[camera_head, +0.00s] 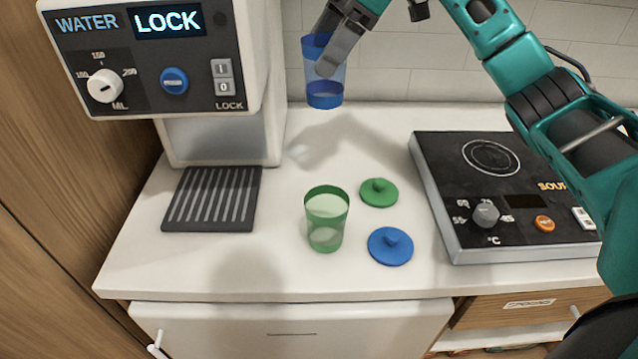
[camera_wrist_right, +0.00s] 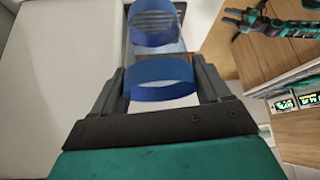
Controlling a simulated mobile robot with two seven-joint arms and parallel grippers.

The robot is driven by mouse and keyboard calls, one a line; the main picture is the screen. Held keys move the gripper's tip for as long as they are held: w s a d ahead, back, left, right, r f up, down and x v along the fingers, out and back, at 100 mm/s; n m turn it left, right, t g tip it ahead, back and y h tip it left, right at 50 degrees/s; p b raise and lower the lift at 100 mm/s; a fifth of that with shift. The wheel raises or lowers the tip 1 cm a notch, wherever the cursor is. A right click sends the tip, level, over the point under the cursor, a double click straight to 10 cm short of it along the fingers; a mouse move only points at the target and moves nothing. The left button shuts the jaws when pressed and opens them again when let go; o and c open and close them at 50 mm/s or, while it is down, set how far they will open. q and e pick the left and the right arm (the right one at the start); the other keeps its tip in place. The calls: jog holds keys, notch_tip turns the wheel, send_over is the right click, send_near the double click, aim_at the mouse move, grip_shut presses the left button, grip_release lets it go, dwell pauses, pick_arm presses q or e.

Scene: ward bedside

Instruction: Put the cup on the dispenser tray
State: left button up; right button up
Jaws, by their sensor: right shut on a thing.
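A blue see-through cup (camera_head: 325,88) is held upright in the air, above the back of the counter and to the right of the water dispenser (camera_head: 190,60). My right gripper (camera_head: 328,62) is shut on this cup. In the right wrist view the blue cup (camera_wrist_right: 160,78) sits between the two fingers of the gripper (camera_wrist_right: 162,85). The slatted dispenser tray (camera_head: 212,198) lies bare on the counter at the left, below and left of the cup. A green see-through cup (camera_head: 326,220) stands on the counter. My left gripper is not in the head view.
A green lid (camera_head: 379,192) and a blue lid (camera_head: 390,246) lie right of the green cup. A black hot plate (camera_head: 500,190) fills the right side of the counter (camera_head: 280,270). The dispenser's display reads LOCK, and its body overhangs the tray's back.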

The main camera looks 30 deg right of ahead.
jog(key=shift+f, duration=0.1)
notch_tip(320, 180, down, 19)
jog(key=shift+r, duration=0.2)
jog(key=shift+f, duration=0.4)
jog(key=shift+f, duration=0.2)
jog(key=o, duration=1)
jog(key=shift+o, duration=0.2)
